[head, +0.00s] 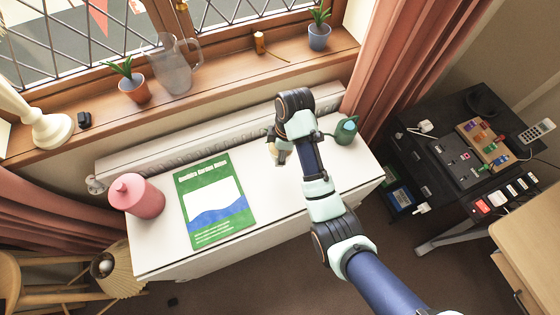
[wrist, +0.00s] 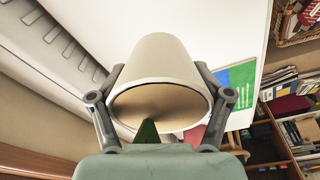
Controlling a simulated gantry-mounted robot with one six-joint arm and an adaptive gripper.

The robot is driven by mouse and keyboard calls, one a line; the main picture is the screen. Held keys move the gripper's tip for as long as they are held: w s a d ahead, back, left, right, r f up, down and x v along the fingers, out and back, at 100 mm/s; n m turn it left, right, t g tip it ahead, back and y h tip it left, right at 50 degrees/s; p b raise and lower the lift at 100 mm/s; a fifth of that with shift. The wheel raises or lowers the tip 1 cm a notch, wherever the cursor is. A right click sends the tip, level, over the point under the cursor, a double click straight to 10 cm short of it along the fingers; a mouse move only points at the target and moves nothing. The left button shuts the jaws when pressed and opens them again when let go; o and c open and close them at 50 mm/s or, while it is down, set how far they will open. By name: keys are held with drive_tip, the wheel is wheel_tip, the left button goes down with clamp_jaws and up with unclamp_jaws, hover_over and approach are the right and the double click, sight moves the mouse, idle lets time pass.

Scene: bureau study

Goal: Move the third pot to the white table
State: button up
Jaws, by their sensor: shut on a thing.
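A cream pot (wrist: 158,58) fills the middle of the wrist view, with brown soil and a green leaf tip at its open end. My gripper (wrist: 158,82) is shut on it, with one finger on each side. In the head view the gripper (head: 279,150) is over the back right part of the white table (head: 285,215). There the pot is mostly hidden by my arm. I cannot tell whether its base touches the table.
A green watering can (head: 346,130) stands close right of my gripper. A glass pitcher (head: 174,68) is on the sill. The table's front right is clear.

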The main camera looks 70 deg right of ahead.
drive_tip(key=b, duration=0.2)
hover_over(278, 169)
drive_tip(key=f, duration=0.4)
drive_tip(key=shift+s+f, duration=0.1)
drive_tip(key=shift+s, duration=0.25)
drive_tip(key=shift+f, duration=2.45)
drive_tip(key=shift+f, duration=0.1)
drive_tip(key=o, duration=1.4)
drive_tip(key=shift+f, duration=0.1)
drive_tip(key=shift+o, duration=0.2)
drive_tip(key=r+p, duration=0.2)
drive_tip(key=r, duration=0.2)
drive_tip(key=s+r+p, duration=0.1)
drive_tip(key=r+p, duration=0.2)
drive_tip(key=r, duration=0.1)
drive_tip(key=r+p, duration=0.2)
drive_tip(key=r, duration=0.2)
drive_tip(key=shift+s+d+r, duration=0.15)
drive_tip(key=shift+s+d, duration=0.2)
